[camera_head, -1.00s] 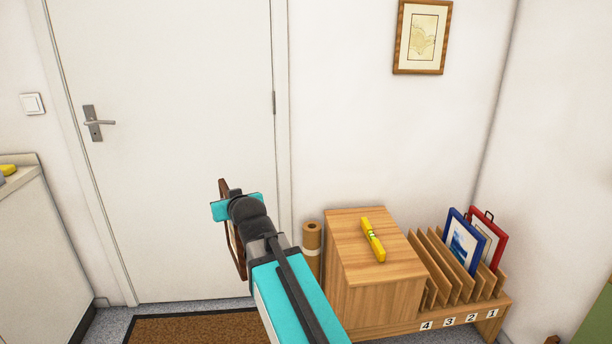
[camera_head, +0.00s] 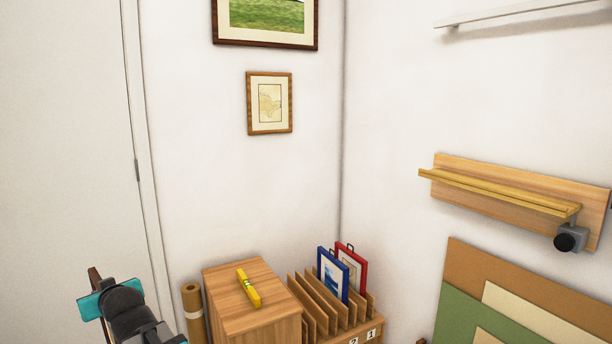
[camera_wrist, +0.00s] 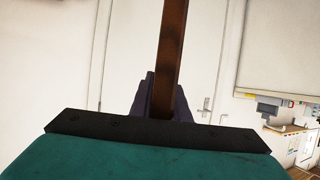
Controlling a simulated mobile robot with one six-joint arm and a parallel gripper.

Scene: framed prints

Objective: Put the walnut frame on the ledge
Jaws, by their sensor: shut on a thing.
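My gripper (camera_head: 112,297) is at the lower left of the head view, shut on a dark brown frame that I take to be the walnut frame (camera_head: 95,277). In the wrist view the frame (camera_wrist: 172,45) shows edge-on as a brown bar between the dark fingers (camera_wrist: 163,98); its picture face is hidden. The light wooden ledge (camera_head: 495,187), with a raised front lip, is on the right wall, well apart from my gripper. A grey bracket with a round black knob (camera_head: 568,238) sits at its right end.
A wooden cabinet (camera_head: 237,288) carries a yellow level (camera_head: 248,287). Beside it, a slotted rack (camera_head: 310,297) holds a blue frame (camera_head: 333,276) and a red frame (camera_head: 352,265). A white rail (camera_head: 510,14) is above the ledge; boards (camera_head: 465,265) lean below it.

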